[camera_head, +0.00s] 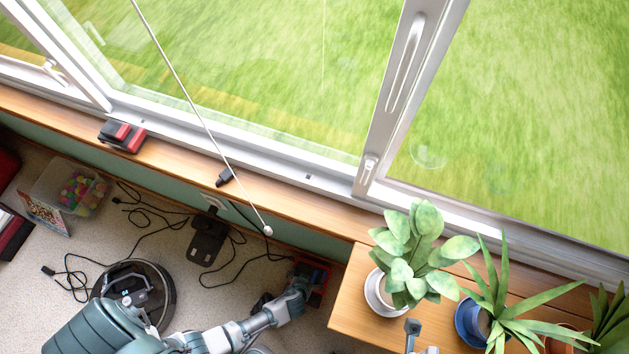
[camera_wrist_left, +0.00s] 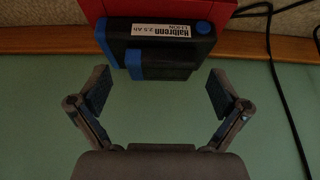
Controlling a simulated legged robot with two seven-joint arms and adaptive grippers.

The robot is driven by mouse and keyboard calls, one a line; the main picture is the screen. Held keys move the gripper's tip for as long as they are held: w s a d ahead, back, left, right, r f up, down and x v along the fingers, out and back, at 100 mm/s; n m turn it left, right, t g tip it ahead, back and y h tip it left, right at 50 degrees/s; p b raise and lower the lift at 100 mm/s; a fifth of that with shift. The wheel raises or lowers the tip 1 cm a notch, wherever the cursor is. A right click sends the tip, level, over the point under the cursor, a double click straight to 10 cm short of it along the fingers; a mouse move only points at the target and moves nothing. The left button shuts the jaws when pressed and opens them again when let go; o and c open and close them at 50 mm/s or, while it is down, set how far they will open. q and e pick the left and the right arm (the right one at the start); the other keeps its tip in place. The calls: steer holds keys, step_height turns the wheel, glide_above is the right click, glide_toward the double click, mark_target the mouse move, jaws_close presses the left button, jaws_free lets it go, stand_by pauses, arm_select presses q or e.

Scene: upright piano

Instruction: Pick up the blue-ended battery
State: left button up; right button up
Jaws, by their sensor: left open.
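The blue-ended battery (camera_wrist_left: 160,42) is a dark block with a white label and blue ends, at the top middle of the left wrist view. It sits against a red object (camera_wrist_left: 165,8), which is partly cut off. My left gripper (camera_wrist_left: 157,92) is open and empty. Its fingers are spread to either side, just below the battery, and do not appear to touch it. In the head view my left gripper (camera_head: 302,287) is low by the wall, beside a red object (camera_head: 321,273); the battery is hard to make out there. A grey part (camera_head: 412,328) at the bottom edge may be my right gripper.
A wooden sill (camera_head: 280,205) runs under the window, with a red-and-black item (camera_head: 122,136) on it. Potted plants (camera_head: 410,262) stand on a wooden ledge at right. A round black robot vacuum (camera_head: 140,288), cables and a clear bin (camera_head: 72,187) occupy the carpet. A cable (camera_wrist_left: 278,75) hangs right of the battery.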

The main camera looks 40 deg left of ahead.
arm_select(q)
steer(key=shift+w+f, duration=0.1)
steer(key=shift+f, duration=0.2)
steer(key=shift+w+a+r, duration=0.1)
steer(key=shift+r, duration=0.1)
steer(key=c, duration=1.9)
steer(key=shift+o, duration=0.2)
